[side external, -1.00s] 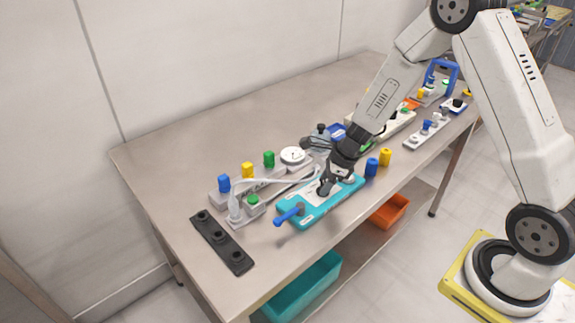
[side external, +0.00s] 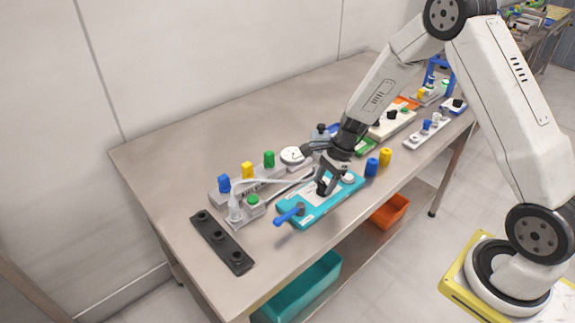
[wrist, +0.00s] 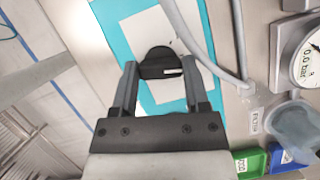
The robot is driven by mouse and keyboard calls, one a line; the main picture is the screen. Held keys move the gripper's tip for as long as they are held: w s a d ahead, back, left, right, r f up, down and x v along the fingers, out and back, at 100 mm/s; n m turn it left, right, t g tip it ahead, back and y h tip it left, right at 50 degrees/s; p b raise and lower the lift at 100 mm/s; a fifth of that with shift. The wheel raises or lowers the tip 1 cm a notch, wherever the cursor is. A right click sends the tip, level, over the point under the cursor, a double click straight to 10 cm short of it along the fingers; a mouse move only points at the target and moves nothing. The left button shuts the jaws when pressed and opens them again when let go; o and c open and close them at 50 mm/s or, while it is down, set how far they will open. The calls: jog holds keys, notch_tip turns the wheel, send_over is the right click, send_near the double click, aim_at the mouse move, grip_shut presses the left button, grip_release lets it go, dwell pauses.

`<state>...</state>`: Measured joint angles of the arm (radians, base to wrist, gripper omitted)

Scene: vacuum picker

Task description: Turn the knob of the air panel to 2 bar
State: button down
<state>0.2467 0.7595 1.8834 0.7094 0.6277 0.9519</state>
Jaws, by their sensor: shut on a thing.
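The teal air panel (side external: 316,214) lies near the table's front edge, with a white plate and a blue lever (side external: 290,214) at its left end. My gripper (side external: 325,185) is low over the panel in the side view. In the wrist view my gripper (wrist: 160,75) has its two fingers on either side of the black knob (wrist: 160,62) and is shut on it. The knob has a small white mark on it. A round white gauge (side external: 292,155) stands behind the panel. It also shows in the wrist view (wrist: 305,52), partly cut off, with "0.0 bar" on it.
A grey hose (wrist: 200,50) runs beside the knob. A rack with blue, yellow and green caps (side external: 247,170) stands behind left. A black strip (side external: 222,244) lies front left. Blue and yellow cylinders (side external: 385,157) stand right of the panel.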

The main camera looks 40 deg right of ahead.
jog(key=n+g, duration=0.1)
jog(key=n, duration=0.2)
jog(key=n+g, duration=0.1)
jog(key=n, duration=0.2)
jog(key=shift+w, duration=0.15)
jog(key=n+g, duration=0.1)
jog(key=n, duration=0.1)
jog(key=n+g+h, duration=0.1)
jog(key=n, duration=0.2)
jog(key=shift+n, duration=0.3)
jog(key=shift+c, duration=0.4)
grip_release()
jog(key=v, duration=0.7)
jog(key=shift+w+r, duration=0.2)
jog(key=shift+r, duration=0.15)
